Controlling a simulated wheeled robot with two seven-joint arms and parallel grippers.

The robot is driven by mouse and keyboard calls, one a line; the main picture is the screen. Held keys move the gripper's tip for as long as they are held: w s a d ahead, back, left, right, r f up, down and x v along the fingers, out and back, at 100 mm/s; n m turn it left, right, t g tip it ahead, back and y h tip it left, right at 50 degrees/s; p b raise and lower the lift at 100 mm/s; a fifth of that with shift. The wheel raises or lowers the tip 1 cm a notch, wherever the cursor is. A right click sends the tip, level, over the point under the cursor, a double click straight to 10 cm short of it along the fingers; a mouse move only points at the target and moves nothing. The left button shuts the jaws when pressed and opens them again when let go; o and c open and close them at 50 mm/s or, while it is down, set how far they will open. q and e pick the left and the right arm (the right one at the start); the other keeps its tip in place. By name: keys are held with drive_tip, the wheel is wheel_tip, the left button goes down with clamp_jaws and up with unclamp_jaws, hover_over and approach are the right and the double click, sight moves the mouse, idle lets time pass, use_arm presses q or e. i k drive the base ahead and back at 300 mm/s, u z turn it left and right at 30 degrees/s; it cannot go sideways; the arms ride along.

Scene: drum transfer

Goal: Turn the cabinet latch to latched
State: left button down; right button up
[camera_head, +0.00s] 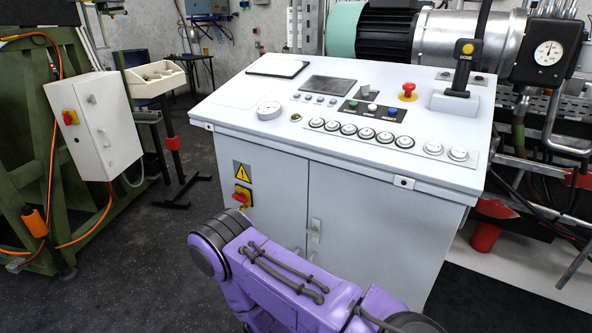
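The cabinet (265,180) is a grey control console with two front doors. A small metal latch (315,230) sits on the right door, close to the seam between the doors. Its turned position is too small to read. One of my purple arms (275,275) crosses the bottom of the view in front of the doors and hides their lower part. Small grey shapes show just above the arm below the latch, and I cannot tell what they are. Neither gripper can be made out.
A red and yellow switch (242,195) is on the left door. The sloped top carries buttons, a red emergency stop (408,91) and a joystick (463,68). A white box (100,125) on a green frame stands left. Dark floor is open left of the cabinet.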

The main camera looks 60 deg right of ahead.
sight(313, 232)
drive_tip(key=z, duration=0.55)
drive_tip(key=i, duration=0.9)
drive_tip(key=z, duration=0.75)
